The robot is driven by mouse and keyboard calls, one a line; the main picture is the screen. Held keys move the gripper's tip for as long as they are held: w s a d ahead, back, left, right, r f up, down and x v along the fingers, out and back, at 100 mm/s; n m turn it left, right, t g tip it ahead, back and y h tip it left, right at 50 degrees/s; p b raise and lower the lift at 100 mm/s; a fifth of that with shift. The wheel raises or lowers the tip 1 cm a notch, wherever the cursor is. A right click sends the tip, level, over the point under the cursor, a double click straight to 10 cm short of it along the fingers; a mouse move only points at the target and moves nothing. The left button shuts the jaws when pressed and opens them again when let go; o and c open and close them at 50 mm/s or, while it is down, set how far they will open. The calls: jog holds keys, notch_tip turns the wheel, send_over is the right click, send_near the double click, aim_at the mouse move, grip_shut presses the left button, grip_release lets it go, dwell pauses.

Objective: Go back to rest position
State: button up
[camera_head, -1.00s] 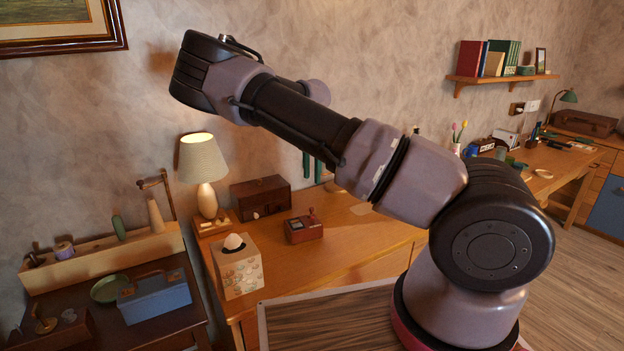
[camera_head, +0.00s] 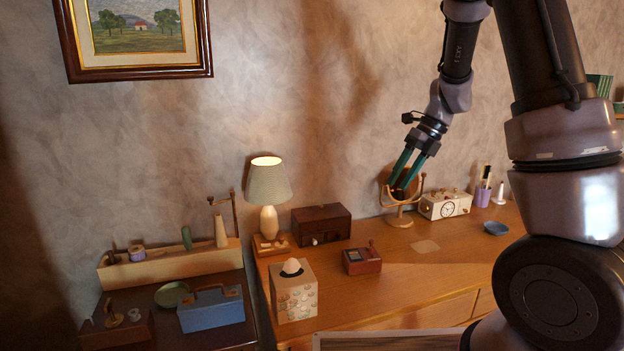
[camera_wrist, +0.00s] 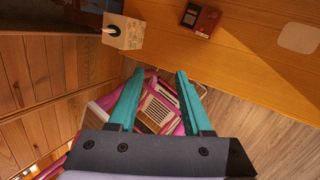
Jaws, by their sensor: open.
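My gripper (camera_head: 398,188) hangs at the right of the head view, its two teal fingers apart and pointing down-left. In that view it overlaps a round wooden stand (camera_head: 402,218) on the desk, partly hiding it. In the wrist view the gripper (camera_wrist: 156,74) is open with nothing between its fingers. Below it are the desk's front edge, the floor and pink parts of my own base. My arm's upper links fill the right side of the head view.
On the desk (camera_head: 400,270) stand a lit lamp (camera_head: 268,190), a tissue box (camera_head: 295,292), a dark wooden box (camera_head: 322,225), a small red box (camera_head: 362,261) and a cream clock (camera_head: 446,205). A blue toolbox (camera_head: 212,310) sits left. The desk's middle front is clear.

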jog(key=s+d+r+n+t+h, duration=0.2)
jog(key=s+r+n+t, duration=0.5)
jog(key=s+r+n, duration=1.1)
jog(key=n+h, duration=0.1)
jog(key=n, duration=0.8)
jog(key=shift+s+d+t, duration=0.15)
jog(key=shift+s+t, duration=0.15)
